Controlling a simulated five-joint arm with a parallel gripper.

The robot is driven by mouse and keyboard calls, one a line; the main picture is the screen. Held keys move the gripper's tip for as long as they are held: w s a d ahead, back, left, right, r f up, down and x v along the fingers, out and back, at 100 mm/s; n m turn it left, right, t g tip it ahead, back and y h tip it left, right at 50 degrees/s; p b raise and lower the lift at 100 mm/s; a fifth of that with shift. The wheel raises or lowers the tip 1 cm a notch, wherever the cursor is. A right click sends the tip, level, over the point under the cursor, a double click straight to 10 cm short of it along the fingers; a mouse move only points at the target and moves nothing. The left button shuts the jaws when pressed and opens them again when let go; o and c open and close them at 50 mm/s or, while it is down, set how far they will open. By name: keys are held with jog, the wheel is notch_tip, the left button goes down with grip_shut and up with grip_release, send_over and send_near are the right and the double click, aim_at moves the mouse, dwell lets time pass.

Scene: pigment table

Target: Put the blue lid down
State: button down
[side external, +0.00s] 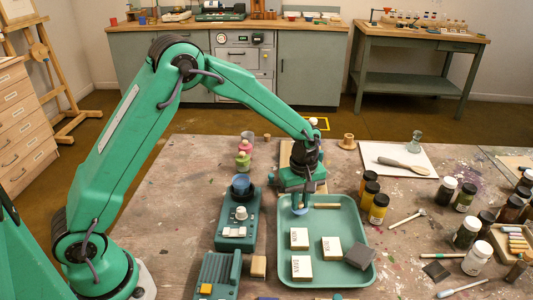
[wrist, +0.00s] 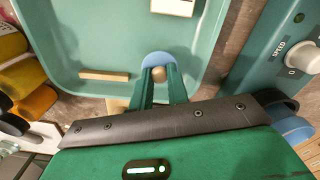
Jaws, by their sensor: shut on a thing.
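The blue lid (wrist: 162,58) is a round disc with a small wooden knob (wrist: 158,75). My gripper (wrist: 159,80) is shut on the knob, with a green finger on each side. In the side view the lid (side external: 300,210) is at the far left corner of the green tray (side external: 350,202), below my gripper (side external: 302,200), which hides part of it. I cannot tell whether the lid touches the tray floor or hangs just above it.
The tray holds several labelled blocks (side external: 302,267), a dark grey block (side external: 359,256) and a wooden stick (side external: 321,205). Left of it stands a green device (side external: 236,234) with a blue cup (side external: 240,186) at its back. Yellow jars (side external: 378,208) stand to its right. The tray's middle has bare floor.

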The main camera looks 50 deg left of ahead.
aim_at(300, 203)
jog(key=shift+f, duration=1)
jog(key=shift+f, duration=0.2)
jog(key=c, duration=1.4)
grip_release()
jog(key=shift+o, duration=0.2)
jog(key=shift+r, duration=0.1)
notch_tip(300, 203, up, 12)
jog(key=shift+r, duration=0.2)
